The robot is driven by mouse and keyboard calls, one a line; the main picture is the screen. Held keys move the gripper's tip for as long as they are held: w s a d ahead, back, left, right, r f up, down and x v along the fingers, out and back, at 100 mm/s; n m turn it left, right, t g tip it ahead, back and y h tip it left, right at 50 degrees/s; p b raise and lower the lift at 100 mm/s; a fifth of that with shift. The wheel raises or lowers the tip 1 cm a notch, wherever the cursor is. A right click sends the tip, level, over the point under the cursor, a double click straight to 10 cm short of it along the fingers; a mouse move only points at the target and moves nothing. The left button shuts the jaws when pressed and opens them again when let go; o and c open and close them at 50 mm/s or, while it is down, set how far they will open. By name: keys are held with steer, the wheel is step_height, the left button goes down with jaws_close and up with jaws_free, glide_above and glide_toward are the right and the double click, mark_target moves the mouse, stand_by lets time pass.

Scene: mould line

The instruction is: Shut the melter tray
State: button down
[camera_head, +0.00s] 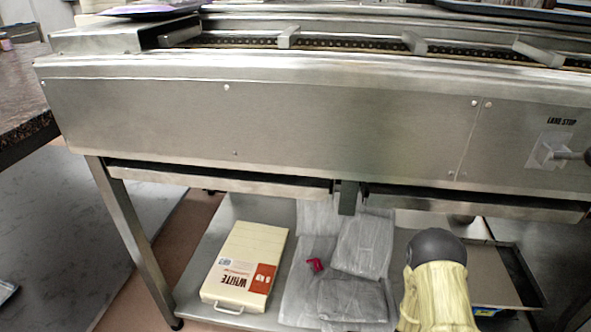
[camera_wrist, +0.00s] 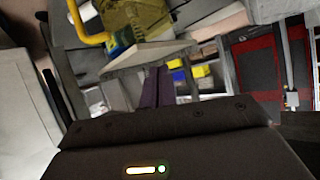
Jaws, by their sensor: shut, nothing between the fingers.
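Nothing in view is labelled as the melter tray, and I cannot tell which part it is. In the head view, long flat metal tray-like strips run under the steel machine: a left one (camera_head: 220,180) and a right one (camera_head: 475,201). I cannot tell whether either is pulled out. My gripper (camera_wrist: 157,77) shows in the wrist view as two dark fingers close together, shut and empty. It does not show in the head view, where a yellow and black part of my arm stands at the lower right.
The steel machine (camera_head: 150,115) has a chain conveyor on top and a "LANE STOP" switch (camera_head: 547,152) at right. On the lower shelf (camera_head: 205,290) lie a "WHITE" box (camera_head: 247,262) and grey bags (camera_head: 362,245). A dark-topped counter (camera_head: 20,98) stands at left.

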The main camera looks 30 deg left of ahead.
steer(key=s+r+n+g+y+p, duration=0.1)
steer(key=s+r+g+y+p, duration=0.25)
steer(key=r, duration=1.45)
steer(key=s+d+r+n+g+p, duration=0.25)
steer(key=s+r+p, duration=0.45)
steer(key=s+r, duration=0.45)
steer(key=s+d+r+n+g+p, duration=0.1)
steer(key=s+r+g+p, duration=0.2)
steer(key=s+r+p, duration=0.8)
step_height(320, 180, up, 34)
steer(key=p, duration=2.5)
steer(key=shift+w+d, duration=0.15)
steer(key=shift+f+n, duration=0.2)
steer(key=shift+n, duration=0.05)
steer(key=shift+w, duration=0.1)
